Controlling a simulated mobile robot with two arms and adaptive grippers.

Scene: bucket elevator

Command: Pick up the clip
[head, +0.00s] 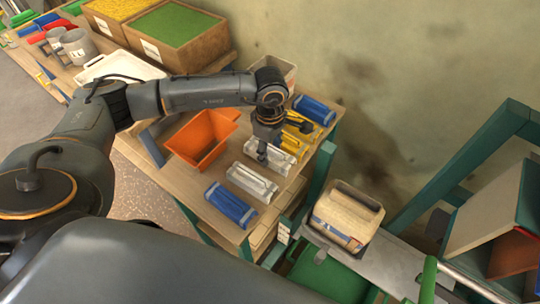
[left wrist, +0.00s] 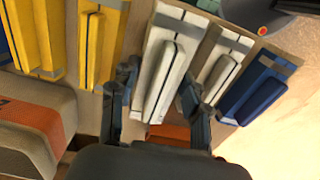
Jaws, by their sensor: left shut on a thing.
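Several clips lie in a row on the wooden table: yellow clips (head: 293,140), two white ones and blue ones. My left gripper (head: 262,156) points down at the farther white clip (head: 274,158) and is shut on it. In the left wrist view the two fingers of the gripper (left wrist: 158,80) are on either side of this white clip (left wrist: 165,68). The other white clip (head: 252,182) lies right beside it, nearer to me. My right gripper is not in view.
An orange bin (head: 203,140) stands left of the white clips. One blue clip (head: 231,205) lies near the front edge, another (head: 314,110) at the far end. A tan container (head: 346,216) stands on a grey surface to the right. A teal frame (head: 470,150) rises at the far right.

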